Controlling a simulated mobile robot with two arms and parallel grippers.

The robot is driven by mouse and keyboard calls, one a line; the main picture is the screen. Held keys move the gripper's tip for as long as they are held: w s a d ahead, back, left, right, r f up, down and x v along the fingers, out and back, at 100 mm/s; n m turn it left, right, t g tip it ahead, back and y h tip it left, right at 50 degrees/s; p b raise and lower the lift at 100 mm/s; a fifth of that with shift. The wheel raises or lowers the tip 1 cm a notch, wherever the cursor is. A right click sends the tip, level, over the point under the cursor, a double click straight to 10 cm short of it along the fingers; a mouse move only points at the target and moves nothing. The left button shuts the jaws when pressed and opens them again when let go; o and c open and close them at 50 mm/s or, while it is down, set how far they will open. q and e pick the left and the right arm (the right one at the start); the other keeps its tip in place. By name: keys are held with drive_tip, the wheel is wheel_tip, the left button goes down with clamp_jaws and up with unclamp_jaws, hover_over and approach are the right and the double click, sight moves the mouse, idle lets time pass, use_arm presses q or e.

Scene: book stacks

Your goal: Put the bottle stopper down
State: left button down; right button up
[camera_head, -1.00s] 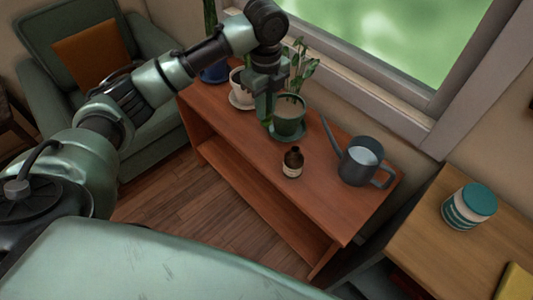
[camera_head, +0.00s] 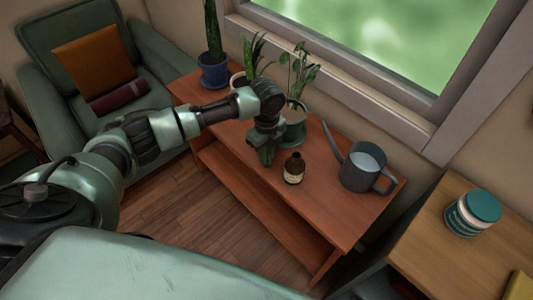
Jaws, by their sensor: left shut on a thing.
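A small dark brown bottle (camera_head: 294,168) with a pale label stands upright on the reddish-brown wooden shelf unit (camera_head: 330,207). My left gripper (camera_head: 266,157) points down over the shelf top, just left of the bottle and apart from it. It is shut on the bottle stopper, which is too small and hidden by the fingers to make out. My right gripper is not in view.
A potted plant in a green pot (camera_head: 291,134) stands close behind my left gripper. A dark grey watering can (camera_head: 365,170) stands right of the bottle. A blue pot (camera_head: 214,75) is at the far left end. The shelf front is clear.

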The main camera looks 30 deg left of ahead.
use_arm(q)
drive_tip(key=shift+f, duration=0.15)
drive_tip(key=c, duration=1.3)
unclamp_jaws()
wheel_tip(320, 180, up, 12)
drive_tip(key=shift+p, duration=0.35)
